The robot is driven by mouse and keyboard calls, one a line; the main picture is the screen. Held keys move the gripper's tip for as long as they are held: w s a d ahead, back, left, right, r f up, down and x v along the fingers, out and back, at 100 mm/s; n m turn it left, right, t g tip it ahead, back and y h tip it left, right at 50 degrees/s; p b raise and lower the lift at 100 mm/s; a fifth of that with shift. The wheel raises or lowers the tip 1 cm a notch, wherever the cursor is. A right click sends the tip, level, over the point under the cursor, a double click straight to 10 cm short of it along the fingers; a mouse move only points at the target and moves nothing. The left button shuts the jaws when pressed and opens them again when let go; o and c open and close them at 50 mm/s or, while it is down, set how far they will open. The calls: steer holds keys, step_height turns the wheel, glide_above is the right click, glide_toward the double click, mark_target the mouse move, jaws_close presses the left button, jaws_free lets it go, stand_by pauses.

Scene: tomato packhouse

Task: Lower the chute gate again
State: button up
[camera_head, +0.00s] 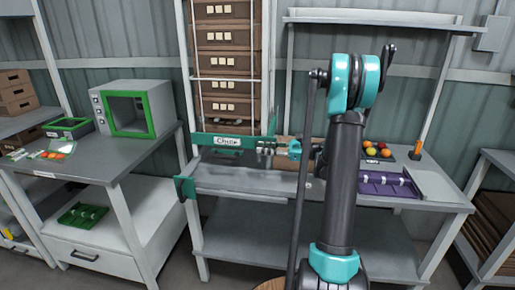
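The chute (227,60) is a tall frame holding a stack of brown crates, in the middle left of the head view. A teal bar with a "Chute" label (228,141) crosses its lower front; I cannot tell whether this bar is the gate itself or how high the gate sits. My gripper (264,149) is small and grey, at the right end of the teal bar, pointing left. I cannot tell whether it touches the bar. Its fingers are too small to tell open from shut. My arm hides what lies behind it.
Below the chute is a grey shelf (250,180) with a teal end plate (185,188). A green-framed box (130,112) stands on the left table. Right of my arm are a tray of tomatoes (374,159) and a purple tray (382,188). The shelf looks clear.

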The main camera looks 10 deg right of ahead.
steer(key=shift+x, duration=1.45)
jaws_close()
